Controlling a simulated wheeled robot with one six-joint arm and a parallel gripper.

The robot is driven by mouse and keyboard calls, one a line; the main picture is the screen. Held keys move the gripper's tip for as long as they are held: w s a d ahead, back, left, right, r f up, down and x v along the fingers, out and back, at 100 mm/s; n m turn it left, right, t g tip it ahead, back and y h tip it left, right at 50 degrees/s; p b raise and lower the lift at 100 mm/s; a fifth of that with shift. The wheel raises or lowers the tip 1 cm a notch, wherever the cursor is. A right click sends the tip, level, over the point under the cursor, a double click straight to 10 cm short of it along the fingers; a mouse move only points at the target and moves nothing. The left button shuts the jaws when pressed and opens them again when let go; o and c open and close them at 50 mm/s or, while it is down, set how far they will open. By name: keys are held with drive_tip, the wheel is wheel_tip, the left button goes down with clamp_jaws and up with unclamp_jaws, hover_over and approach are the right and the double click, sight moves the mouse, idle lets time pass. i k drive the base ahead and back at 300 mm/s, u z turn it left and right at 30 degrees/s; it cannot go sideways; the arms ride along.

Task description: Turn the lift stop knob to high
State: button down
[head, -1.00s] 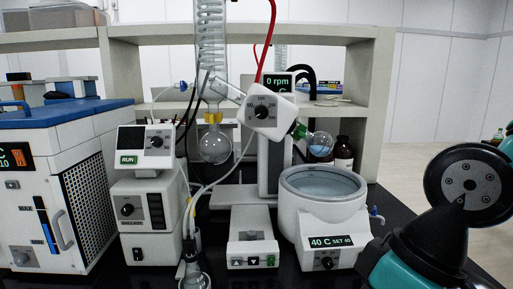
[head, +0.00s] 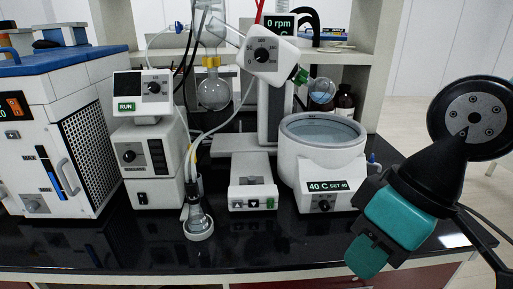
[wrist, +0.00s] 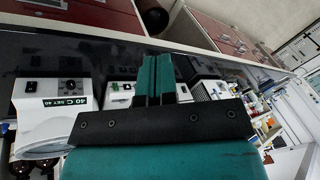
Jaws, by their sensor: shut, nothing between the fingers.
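The rotary evaporator stands in the middle of the bench. Its lift base (head: 253,191) has arrow buttons on the front, and its column (head: 270,115) rises behind. A tilted white drive head (head: 254,70) carries a black dial (head: 262,55) with a printed scale. The heating bath (head: 324,168) has a black knob (head: 323,206) on its front. I cannot read a lift stop label on any knob. My gripper (head: 366,257) is right of and in front of the bath, apart from it. In the wrist view its teal fingers (wrist: 157,80) are together and empty.
The vacuum controller (head: 143,92) sits above a white pump (head: 145,160) at left. A chiller (head: 62,160) stands at far left. A small flask (head: 198,222) stands near the front. The black bench top (head: 290,245) is clear along its front edge.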

sight(251, 180)
drive_tip(key=k, duration=0.55)
drive_tip(key=z, duration=0.15)
drive_tip(key=i, duration=0.7)
drive_tip(key=u, duration=0.75)
drive_tip(key=i, duration=0.55)
drive_tip(key=u, duration=0.55)
